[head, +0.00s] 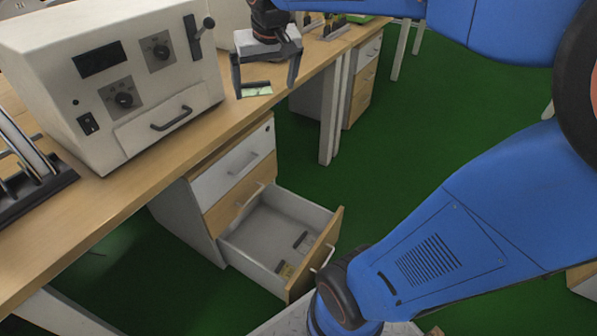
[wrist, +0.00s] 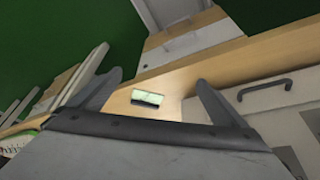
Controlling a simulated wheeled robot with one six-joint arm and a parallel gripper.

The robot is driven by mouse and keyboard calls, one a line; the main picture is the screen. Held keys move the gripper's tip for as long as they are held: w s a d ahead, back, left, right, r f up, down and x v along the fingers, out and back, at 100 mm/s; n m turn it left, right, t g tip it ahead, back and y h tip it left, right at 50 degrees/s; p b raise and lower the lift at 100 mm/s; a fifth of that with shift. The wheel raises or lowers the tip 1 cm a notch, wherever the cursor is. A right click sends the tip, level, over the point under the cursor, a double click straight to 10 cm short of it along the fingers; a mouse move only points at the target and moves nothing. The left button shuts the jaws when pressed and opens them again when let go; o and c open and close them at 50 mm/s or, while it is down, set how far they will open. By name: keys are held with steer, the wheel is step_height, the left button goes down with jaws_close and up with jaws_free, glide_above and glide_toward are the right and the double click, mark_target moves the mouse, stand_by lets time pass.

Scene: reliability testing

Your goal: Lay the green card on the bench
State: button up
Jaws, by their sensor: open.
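The green card (head: 256,90) is small and pale green with a dark strip along one edge. It appears to lie flat on the wooden bench (head: 160,160), close to the front edge and beside the white instrument. It also shows in the wrist view (wrist: 148,97), with bare wood around it. My gripper (head: 265,90) is open over the card, one finger on each side. In the wrist view, my gripper's fingers (wrist: 160,80) stand wide apart and neither touches the card.
The white instrument (head: 110,75) with knobs and a handle stands left of my gripper. A dark rack (head: 35,190) is at the far left. Below the bench, an open drawer (head: 265,240) holds a few small items. Green floor lies to the right.

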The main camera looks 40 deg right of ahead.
steer(key=s+a+f+n, duration=0.1)
steer(key=s+f, duration=0.3)
steer(key=s, duration=0.3)
steer(key=s+a+f, duration=0.2)
steer(key=s+f, duration=0.1)
steer(key=s, duration=0.4)
steer(key=s+a+f+n+y, duration=0.1)
steer(key=s+f, duration=0.3)
steer(key=s, duration=0.2)
steer(key=shift+s+a+f+n, duration=0.3)
steer(key=shift+s+f, duration=0.05)
steer(key=shift+s, duration=0.05)
steer(key=shift+c, duration=0.5)
